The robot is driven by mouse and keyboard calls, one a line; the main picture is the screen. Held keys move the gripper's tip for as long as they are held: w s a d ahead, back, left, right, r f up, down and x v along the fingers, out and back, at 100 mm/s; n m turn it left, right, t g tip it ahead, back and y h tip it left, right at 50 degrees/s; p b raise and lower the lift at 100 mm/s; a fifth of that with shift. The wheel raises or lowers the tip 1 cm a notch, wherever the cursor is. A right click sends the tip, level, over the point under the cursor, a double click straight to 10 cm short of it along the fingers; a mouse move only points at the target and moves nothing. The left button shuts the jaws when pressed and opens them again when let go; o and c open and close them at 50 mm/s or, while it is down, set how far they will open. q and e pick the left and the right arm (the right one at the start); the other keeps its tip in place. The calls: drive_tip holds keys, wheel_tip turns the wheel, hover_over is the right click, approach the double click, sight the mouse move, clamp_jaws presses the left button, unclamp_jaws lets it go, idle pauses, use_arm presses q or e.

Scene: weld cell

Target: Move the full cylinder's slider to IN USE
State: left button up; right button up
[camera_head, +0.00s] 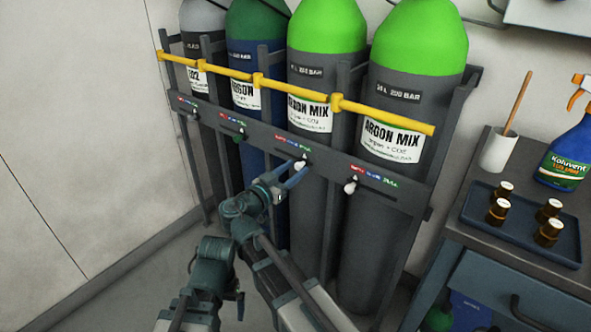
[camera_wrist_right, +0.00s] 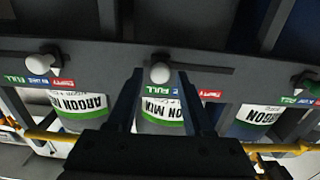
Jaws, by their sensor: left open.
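The third cylinder from the left, ARGON MIX (camera_head: 315,110), is grey with a bright green shoulder. Its white slider knob (camera_head: 300,163) sits on the rack's crossbar at the green FULL end of its label, and also shows in the right wrist view (camera_wrist_right: 160,72). A bare slot runs from it past IN USE to EMPTY, rightward in that view. My right gripper (camera_head: 294,172) is at this knob; its two fingers (camera_wrist_right: 160,92) stand apart on either side of it, with gaps showing. My left gripper (camera_head: 212,290) is low, open, away from the rack.
The fourth cylinder (camera_head: 405,110) has its white knob (camera_head: 350,187) at EMPTY. The ARGON cylinder (camera_head: 247,75) has a green knob (camera_head: 239,136). A yellow bar (camera_head: 390,118) crosses the cylinders. At right, a bench holds a tray (camera_head: 485,220) of small bottles and a spray bottle (camera_head: 567,150).

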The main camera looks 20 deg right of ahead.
clamp_jaws()
idle(1.2)
